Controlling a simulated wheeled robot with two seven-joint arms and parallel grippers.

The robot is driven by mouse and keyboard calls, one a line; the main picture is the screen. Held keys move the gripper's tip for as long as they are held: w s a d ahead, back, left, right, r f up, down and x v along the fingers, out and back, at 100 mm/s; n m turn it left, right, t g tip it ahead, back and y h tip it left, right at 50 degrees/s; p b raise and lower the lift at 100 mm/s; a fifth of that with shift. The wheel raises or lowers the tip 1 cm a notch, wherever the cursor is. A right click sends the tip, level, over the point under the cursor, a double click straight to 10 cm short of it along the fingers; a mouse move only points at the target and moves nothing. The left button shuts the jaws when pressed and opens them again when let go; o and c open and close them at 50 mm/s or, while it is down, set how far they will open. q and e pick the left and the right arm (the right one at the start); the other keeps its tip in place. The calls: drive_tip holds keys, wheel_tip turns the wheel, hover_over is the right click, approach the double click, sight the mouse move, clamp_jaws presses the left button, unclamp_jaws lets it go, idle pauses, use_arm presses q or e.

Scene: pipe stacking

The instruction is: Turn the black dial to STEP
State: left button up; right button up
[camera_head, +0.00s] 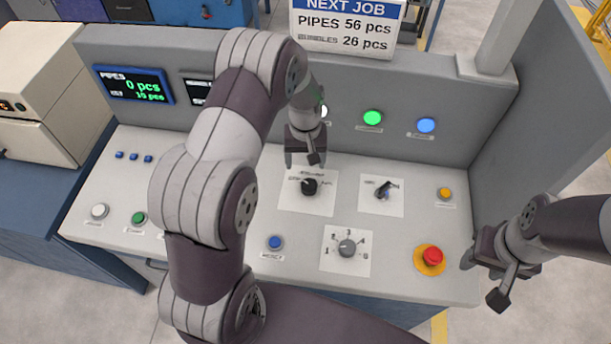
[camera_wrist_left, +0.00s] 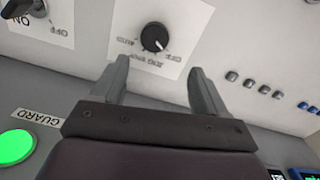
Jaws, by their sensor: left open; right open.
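The black dial (camera_head: 310,186) sits on a white label plate (camera_head: 322,206) in the middle of the console. In the left wrist view the dial (camera_wrist_left: 154,37) shows with a white pointer mark, and its label plate (camera_wrist_left: 118,22) carries several position words, too small to read surely. My left gripper (camera_head: 306,160) is open and empty just behind and above the dial. In the wrist view its fingers (camera_wrist_left: 162,80) are spread, with the dial beyond the tips and not between them. My right gripper (camera_head: 482,281) is open and empty off the console's right front corner.
A black switch (camera_head: 383,190) stands right of the dial, and a grey numbered knob (camera_head: 347,247) in front. A red emergency button (camera_head: 431,256), a blue button (camera_head: 275,242) and a yellow button (camera_head: 445,193) are around. A grey back panel (camera_head: 345,125) rises behind.

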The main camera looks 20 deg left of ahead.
sight(309, 184)
use_arm(q)
drive_tip(key=shift+w+a+f+p, duration=0.15)
drive_tip(key=shift+f+p, duration=0.15)
drive_tip(key=shift+f, duration=0.55)
drive_tip(key=d+f, duration=0.1)
drive_tip(key=f+p, duration=0.1)
drive_tip(key=f, duration=0.1)
drive_tip(key=s+d+f, duration=0.1)
drive_tip(key=shift+d+f, duration=0.3)
drive_tip(key=shift+d, duration=0.05)
drive_tip(key=f, duration=0.1)
drive_tip(key=a+f+p, duration=0.1)
drive_tip(key=f, duration=0.1)
drive_tip(key=shift+w+a, duration=0.1)
drive_tip(key=shift+w+a+f, duration=0.1)
drive_tip(key=shift+f, duration=0.05)
drive_tip(key=shift+d, duration=0.25)
drive_tip(key=shift+d+r, duration=0.1)
drive_tip(key=shift+r, duration=0.1)
drive_tip(key=c, duration=1.1)
drive_tip(key=shift+o, duration=0.2)
use_arm(e)
drive_tip(key=r, duration=0.1)
drive_tip(key=s+d+r, duration=0.1)
drive_tip(key=r, duration=0.1)
drive_tip(key=shift+s+d, duration=0.1)
drive_tip(key=shift+d, duration=0.2)
